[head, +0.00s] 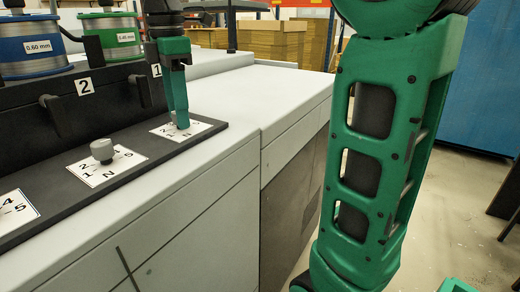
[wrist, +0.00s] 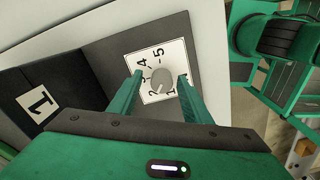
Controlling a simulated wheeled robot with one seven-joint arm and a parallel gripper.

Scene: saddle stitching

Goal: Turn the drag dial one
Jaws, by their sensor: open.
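The drag dial one is a round grey knob (wrist: 161,79) on a white scale card (wrist: 174,56) with numbers, beside the "1" label (wrist: 38,101). In the wrist view the two green fingers of my gripper (wrist: 160,84) stand open, one on each side of the knob, with gaps visible in that view. In the head view my gripper (head: 180,124) points down over the card (head: 199,128) at the right end of the black strip, and its fingers hide the knob. I cannot tell how far down the fingertips reach beside the knob.
A second knob (head: 102,150) on its own card stands to the left, under the "2" label (head: 86,86). Black hooks (head: 54,115) stick out from the rack behind. Blue and green wire spools (head: 112,36) sit above. The white machine top (head: 265,95) to the right is clear.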

